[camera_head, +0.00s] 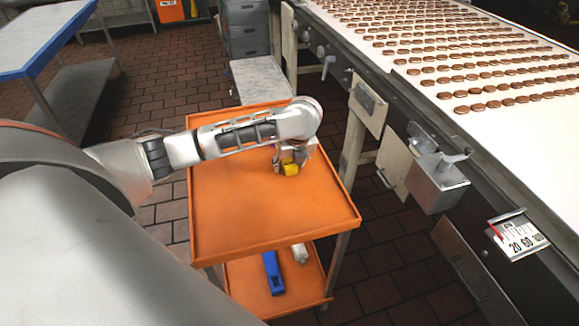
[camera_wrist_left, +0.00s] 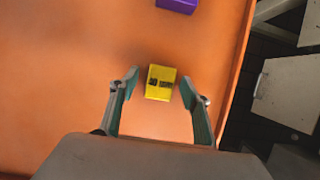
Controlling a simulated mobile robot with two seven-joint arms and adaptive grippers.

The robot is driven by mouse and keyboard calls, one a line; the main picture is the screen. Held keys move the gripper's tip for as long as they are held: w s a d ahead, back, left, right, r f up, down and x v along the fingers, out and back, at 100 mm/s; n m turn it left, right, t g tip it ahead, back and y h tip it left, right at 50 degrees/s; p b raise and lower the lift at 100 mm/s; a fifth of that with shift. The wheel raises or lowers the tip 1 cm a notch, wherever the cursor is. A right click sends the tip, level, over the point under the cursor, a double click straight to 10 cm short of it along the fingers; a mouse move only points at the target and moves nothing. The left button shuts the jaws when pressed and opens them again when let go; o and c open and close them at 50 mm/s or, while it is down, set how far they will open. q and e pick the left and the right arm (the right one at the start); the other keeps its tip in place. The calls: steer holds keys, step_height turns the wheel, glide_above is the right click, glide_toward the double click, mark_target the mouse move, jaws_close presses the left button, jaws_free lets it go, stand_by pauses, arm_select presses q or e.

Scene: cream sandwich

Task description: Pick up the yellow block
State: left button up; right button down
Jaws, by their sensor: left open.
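The yellow block (camera_head: 290,169) sits on the orange top of the cart (camera_head: 240,225), toward its right side. It also shows in the left wrist view (camera_wrist_left: 160,84), with dark marks on its upper face. My left gripper (camera_head: 289,163) is over the block from above. In the left wrist view the left gripper (camera_wrist_left: 158,88) is open, with one finger on each side of the block and gaps visible between. The block lies near the fingertips; I cannot tell how far below them it is. My right gripper is not in view.
A purple block (camera_wrist_left: 177,4) lies farther up in the wrist view. The cart's lower shelf holds a blue object (camera_head: 273,273) and a whitish one (camera_head: 300,253). A conveyor (camera_head: 540,125) with rows of biscuits runs along the right. Most of the cart top is clear.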

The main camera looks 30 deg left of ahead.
arm_select(q)
steer(key=c, duration=1.2)
steer(key=shift+w+r, duration=0.1)
